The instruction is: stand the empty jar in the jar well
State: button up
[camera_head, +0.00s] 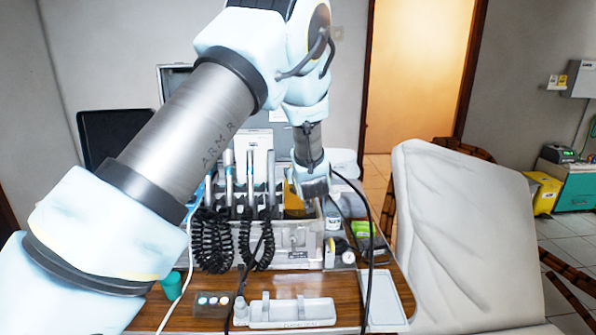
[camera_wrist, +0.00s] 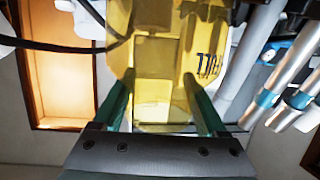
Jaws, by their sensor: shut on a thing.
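The jar (camera_wrist: 160,65) is see-through amber with dark lettering on its side, and it fills the middle of the wrist view. My gripper (camera_wrist: 160,105) is shut on it, with one green finger on each side. In the head view the amber jar (camera_head: 294,203) shows beside and partly behind my gripper (camera_head: 312,186), over the right part of the dental unit (camera_head: 300,240). I cannot make out the jar well; the arm, the jar and the unit's front hide that area. I cannot tell whether the jar's base touches anything.
Handpieces (camera_head: 250,178) with black coiled hoses (camera_head: 212,240) stand left of the jar; metal handpieces also show close by in the wrist view (camera_wrist: 290,85). A white holder (camera_head: 290,312), an empty grey tray (camera_head: 385,297) and a teal cup (camera_head: 171,286) are on the wooden table. A chair (camera_head: 465,230) stands right.

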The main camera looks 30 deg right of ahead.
aim_at(301, 204)
jog(key=shift+f+b, duration=1.1)
jog(key=shift+f, duration=0.5)
jog(key=shift+f+b, duration=2.35)
jog(key=shift+f, duration=0.85)
jog(key=o, duration=1.5)
jog(key=b+v, duration=0.2)
jog(key=v, duration=0.9)
jog(key=shift+b, duration=0.3)
